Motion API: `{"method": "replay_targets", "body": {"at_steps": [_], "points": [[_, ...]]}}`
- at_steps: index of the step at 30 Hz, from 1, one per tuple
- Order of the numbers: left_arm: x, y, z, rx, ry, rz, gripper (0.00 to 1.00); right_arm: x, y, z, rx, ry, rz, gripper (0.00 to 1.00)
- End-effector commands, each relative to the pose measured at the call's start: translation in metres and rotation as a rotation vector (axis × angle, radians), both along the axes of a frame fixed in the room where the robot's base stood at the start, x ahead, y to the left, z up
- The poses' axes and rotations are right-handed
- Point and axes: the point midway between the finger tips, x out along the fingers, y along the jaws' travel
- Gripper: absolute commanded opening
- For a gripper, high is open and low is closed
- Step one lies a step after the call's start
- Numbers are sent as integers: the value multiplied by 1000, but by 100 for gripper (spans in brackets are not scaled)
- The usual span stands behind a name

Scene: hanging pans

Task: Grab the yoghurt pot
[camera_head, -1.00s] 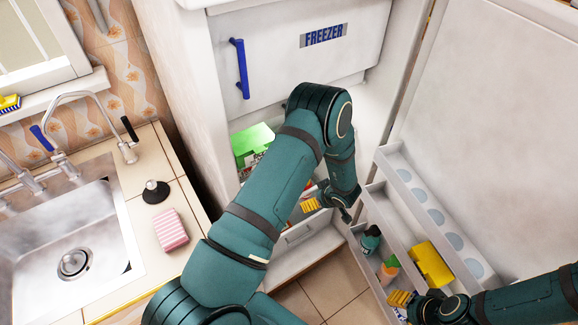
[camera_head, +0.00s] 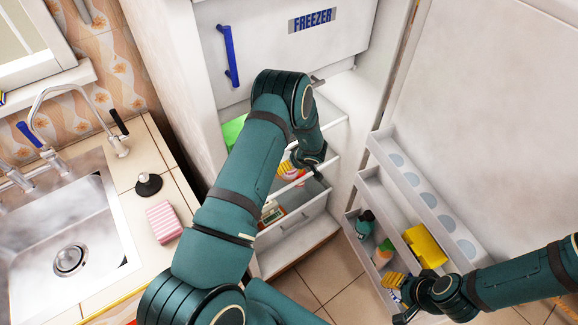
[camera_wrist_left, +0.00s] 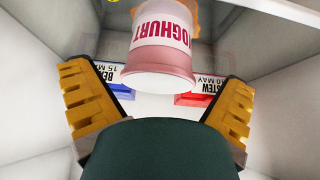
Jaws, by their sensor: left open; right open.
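The yoghurt pot (camera_wrist_left: 163,55) is pink and white with red lettering. In the left wrist view it is at the top centre, ahead of and between the two yellow fingers of my left gripper (camera_wrist_left: 157,105). The fingers are spread wide and a gap shows between them and the pot. In the head view my left gripper (camera_head: 297,168) reaches into the open fridge, partly hidden by its own arm. My right gripper (camera_head: 398,295) is open and empty by the door shelves at the lower right.
Blue (camera_wrist_left: 122,91) and red (camera_wrist_left: 194,99) labelled packs lie behind the pot. A green box (camera_head: 233,131) is on the upper fridge shelf. The fridge door's shelves (camera_head: 385,190) hold a yellow box (camera_head: 424,246) and bottles. A sink (camera_head: 60,225) is at left.

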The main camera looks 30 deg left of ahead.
Motion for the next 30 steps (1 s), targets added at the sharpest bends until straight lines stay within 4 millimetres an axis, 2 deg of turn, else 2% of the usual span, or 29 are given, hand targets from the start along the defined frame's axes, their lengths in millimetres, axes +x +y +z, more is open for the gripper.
{"method": "replay_targets", "body": {"at_steps": [1, 6, 16, 17, 21, 24, 30], "points": [[3, 10, 0, 1, -2, 3, 100, 0, 0, -1, 0, 1, 0, 47], [8, 20, -21, 0, 1, 1, 100, -2, 0, -5, 0, 3, 2, 47], [9, 23, -25, 0, 0, -1, 100, -2, 0, -5, 1, 4, 4, 47], [9, 23, -25, 0, 0, -1, 93, -2, 0, -5, 1, 4, 4, 47], [9, 23, -25, 0, 0, -1, 44, -2, 0, -5, 1, 4, 4, 47], [9, 23, -25, 0, 0, -1, 38, -2, 0, -5, 0, 4, 3, 47], [9, 23, -25, 0, 0, -1, 36, -2, 0, -5, 0, 4, 3, 47]]}}
